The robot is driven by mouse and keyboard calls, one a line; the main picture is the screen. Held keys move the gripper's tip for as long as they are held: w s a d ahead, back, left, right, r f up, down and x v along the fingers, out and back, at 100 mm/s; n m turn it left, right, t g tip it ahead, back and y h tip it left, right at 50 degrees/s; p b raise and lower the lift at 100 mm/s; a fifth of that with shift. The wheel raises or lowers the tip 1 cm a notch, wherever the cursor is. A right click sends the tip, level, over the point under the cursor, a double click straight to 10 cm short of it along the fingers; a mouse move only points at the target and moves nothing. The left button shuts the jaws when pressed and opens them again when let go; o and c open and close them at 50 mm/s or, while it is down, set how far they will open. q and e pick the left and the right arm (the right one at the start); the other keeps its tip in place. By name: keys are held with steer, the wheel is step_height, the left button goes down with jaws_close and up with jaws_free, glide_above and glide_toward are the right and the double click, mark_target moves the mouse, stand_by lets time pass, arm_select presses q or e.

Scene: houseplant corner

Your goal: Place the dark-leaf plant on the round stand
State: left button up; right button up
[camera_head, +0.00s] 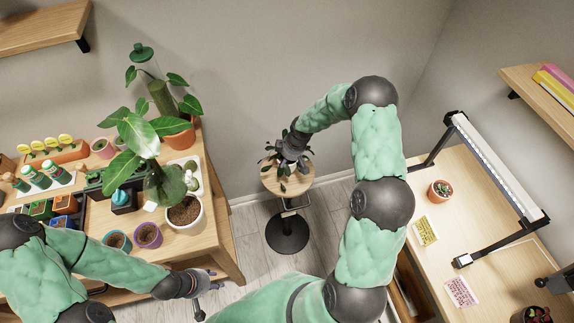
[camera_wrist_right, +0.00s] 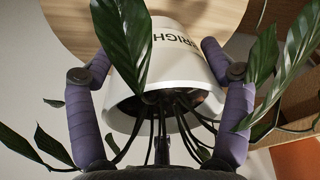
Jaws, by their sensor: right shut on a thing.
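The dark-leaf plant (camera_head: 280,166) is at the round stand (camera_head: 271,183), which has a pale wooden top on a black post and base. In the right wrist view, its white pot (camera_wrist_right: 178,62) carries black lettering, and dark stems and leaves spread toward the camera. My right gripper (camera_wrist_right: 157,58) has a purple finger on each side of the pot and is shut on it. The pot overlaps the wooden top; I cannot tell whether it touches. In the head view, the wrist and leaves hide the pot. My left gripper (camera_head: 209,292) is open and empty at lower left.
The left table (camera_head: 219,222) holds several pots, a large-leaved plant (camera_head: 138,135) and bottles. The right desk (camera_head: 445,190) holds a small potted succulent (camera_head: 440,190), cards and a lamp (camera_head: 495,165). Floor shows around the stand's base.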

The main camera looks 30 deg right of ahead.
steer(key=shift+f, duration=1.25)
steer(key=shift+f+b, duration=0.15)
steer(key=shift+b, duration=0.2)
steer(key=o, duration=1.4)
steer(key=shift+s, duration=0.1)
steer(key=shift+c, duration=0.2)
